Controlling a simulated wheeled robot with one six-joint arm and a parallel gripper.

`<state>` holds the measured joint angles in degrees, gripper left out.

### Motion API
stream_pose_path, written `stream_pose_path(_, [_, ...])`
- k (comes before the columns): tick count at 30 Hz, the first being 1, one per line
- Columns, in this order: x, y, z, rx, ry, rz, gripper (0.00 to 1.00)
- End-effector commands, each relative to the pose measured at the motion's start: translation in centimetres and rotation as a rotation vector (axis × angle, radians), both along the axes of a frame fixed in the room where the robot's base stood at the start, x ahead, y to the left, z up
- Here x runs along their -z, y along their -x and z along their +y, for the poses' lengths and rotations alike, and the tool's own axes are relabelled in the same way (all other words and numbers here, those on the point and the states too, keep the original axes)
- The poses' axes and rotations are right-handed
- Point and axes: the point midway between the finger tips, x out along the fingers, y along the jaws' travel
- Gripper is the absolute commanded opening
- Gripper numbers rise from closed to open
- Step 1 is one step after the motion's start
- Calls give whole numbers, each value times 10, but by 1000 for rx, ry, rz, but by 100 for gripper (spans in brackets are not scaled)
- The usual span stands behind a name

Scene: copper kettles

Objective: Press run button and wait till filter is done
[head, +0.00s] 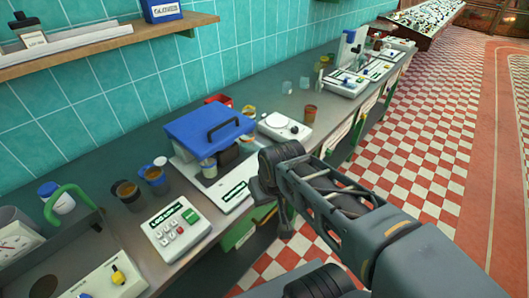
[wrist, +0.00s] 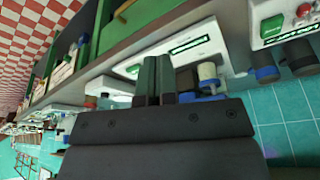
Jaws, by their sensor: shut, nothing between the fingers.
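My gripper (head: 268,172) is in front of the machine's right side, over the counter's front edge. In the wrist view my gripper (wrist: 155,78) is shut and empty.
A white round-topped device (head: 285,128) and a brown cup (head: 310,112) are to the right. The checkered floor (head: 430,150) is open.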

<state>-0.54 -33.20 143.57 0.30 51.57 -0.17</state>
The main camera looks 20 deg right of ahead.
Motion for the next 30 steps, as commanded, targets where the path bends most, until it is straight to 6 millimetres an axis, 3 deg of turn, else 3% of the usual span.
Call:
stream_pose_path(9, [-1,-1,0,-1,-4,3,0])
stream_pose_path(14, [-9,-22,-3,-27,-55,51,0])
stream_pose_path(20, [-19,-88,-18,-128,-237,105,0])
stream_pose_path(24, [-17,-139,-42,-205,-380,65,0])
stream_pose_path(30, [-7,-194,-82,-284,-519,-61,0])
